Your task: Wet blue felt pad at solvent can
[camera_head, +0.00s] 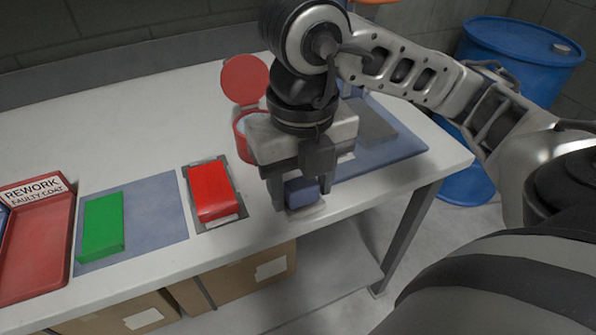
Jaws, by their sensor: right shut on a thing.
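My right gripper (301,197) points down near the front edge of the table, right of the red block. It is shut on the blue felt pad (302,190), whose front face shows between the fingers. A pale flat patch (308,212) lies under the pad; I cannot tell whether they touch. The red solvent can (240,125) stands behind and left of the gripper, its round red lid (245,79) tilted up and open. The gripper hides much of the can's right side. My left gripper is not in view.
A red block (210,190) lies on a dark plate, a green block (103,226) on a blue-grey mat (160,213). A red "REWORK" tray (35,250) is at left. A blue mat (400,148) is at right. A blue drum (510,65) stands beyond. The back left tabletop is clear.

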